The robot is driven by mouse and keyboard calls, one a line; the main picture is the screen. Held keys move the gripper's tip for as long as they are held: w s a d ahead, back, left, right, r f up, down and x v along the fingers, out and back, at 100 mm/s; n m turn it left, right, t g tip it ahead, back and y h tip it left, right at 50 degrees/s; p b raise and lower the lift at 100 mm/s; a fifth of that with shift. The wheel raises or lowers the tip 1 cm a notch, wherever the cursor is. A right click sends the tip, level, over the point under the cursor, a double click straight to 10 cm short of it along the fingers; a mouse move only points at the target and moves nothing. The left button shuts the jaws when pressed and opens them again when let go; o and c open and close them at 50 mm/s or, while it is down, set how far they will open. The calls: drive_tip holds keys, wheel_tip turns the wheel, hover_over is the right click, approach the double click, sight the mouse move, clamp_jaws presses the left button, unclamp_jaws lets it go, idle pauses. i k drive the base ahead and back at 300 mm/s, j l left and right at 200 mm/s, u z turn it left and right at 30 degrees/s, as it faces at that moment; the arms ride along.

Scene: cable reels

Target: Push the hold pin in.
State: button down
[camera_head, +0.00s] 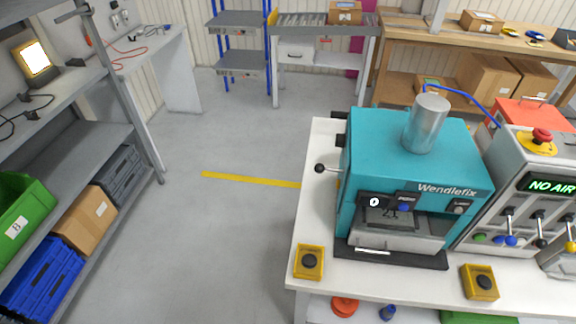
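A teal press-like machine (380,143) marked "Wendlefix" stands on a white bench (309,220) at the right. A black ball knob (320,168) on a short rod sticks out of its left side. Its front has a dial showing 0 (374,202), a small blue button (404,208) and another labelled control (460,208). I cannot tell which part is the hold pin. My gripper is not in view.
A grey control box (505,180) right of the machine reads "NO AIR" and has levers and a red emergency button (542,135). Shelving (60,150) lines the left; floor between is clear.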

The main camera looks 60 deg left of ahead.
sight(319, 168)
drive_tip(key=u, duration=0.45)
drive_tip(key=k+j+u, duration=0.1)
drive_tip(key=u, duration=0.3)
drive_tip(key=j+u, duration=0.15)
drive_tip(key=u, duration=0.3)
drive_tip(key=j+u, duration=0.1)
drive_tip(key=u, duration=0.3)
